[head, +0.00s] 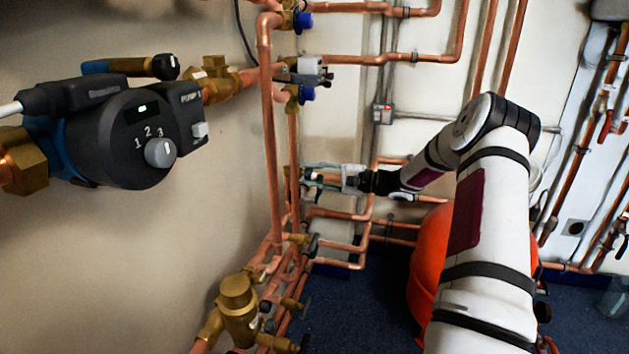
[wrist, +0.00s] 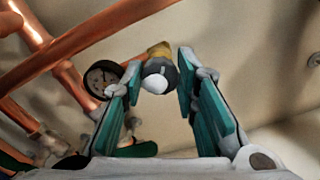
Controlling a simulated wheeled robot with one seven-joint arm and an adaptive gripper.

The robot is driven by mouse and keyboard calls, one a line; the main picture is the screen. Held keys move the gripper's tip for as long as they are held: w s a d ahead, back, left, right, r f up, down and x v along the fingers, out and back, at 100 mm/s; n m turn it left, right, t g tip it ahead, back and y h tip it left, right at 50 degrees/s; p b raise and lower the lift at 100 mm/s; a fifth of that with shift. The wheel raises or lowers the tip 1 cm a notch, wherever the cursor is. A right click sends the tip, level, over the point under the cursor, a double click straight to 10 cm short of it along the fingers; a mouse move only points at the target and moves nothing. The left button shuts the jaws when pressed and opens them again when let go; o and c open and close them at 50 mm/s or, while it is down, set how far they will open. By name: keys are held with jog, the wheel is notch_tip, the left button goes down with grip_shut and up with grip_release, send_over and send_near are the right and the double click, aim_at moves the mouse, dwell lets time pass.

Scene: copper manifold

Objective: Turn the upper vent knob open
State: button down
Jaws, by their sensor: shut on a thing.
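In the wrist view, a small knob (wrist: 155,78) with a round white cap, a dark grey body and brass behind it sits between my fingertips. My gripper (wrist: 157,72), with teal finger pads, is shut on this knob; the left finger lies to its left and the right finger to its right. In the head view my gripper (head: 318,178) reaches leftward to the upright copper pipes. The knob itself is hidden there behind the fingers, so I cannot tell how far it is turned.
A round dial gauge (wrist: 103,78) is close beside the left finger. Copper pipes (wrist: 85,45) cross the upper left of the wrist view. In the head view, a pump (head: 125,135) hangs at left, and a red-orange tank (head: 430,255) stands below my arm.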

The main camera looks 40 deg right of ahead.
jog(key=n+b, duration=0.2)
jog(key=n, duration=0.1)
jog(key=shift+f+n+b, duration=0.25)
jog(key=shift+n+b, duration=0.05)
jog(key=shift+b, duration=0.1)
jog(key=n+b, duration=0.1)
jog(key=n, duration=0.1)
jog(key=shift+n, duration=0.4)
jog(key=n, duration=0.6)
jog(key=shift+r, duration=0.1)
jog(key=shift+n, duration=0.4)
jog(key=c, duration=1.2)
grip_release()
jog(key=shift+c, duration=0.2)
jog(key=v, duration=1.2)
